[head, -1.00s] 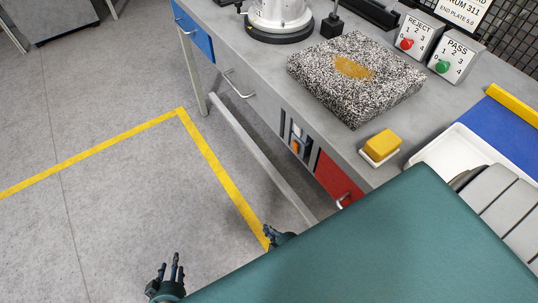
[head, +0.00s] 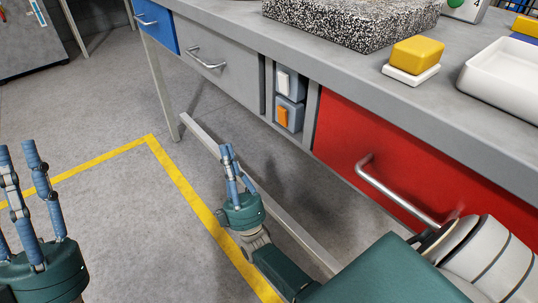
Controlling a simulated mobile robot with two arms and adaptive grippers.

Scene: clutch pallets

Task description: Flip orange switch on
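The orange switch (head: 282,117) is a small rocker on a grey box in a recess of the bench front. A similar box with a white rocker (head: 283,80) sits just above it. I cannot tell the orange rocker's tilt. My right gripper (head: 233,163) is below and left of the switch in the picture, fingers pointing up, apart from it and empty. Its fingers look close together, but their gap is unclear. My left gripper (head: 22,175) is at the far left, fingers up and spread, with nothing between them.
A red drawer (head: 345,140) with a metal handle is right of the recess, and a grey drawer (head: 225,70) is left. On the bench top are a speckled block (head: 350,22), a yellow block (head: 417,51) and a white tray (head: 500,85). A bench rail (head: 275,210) runs below.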

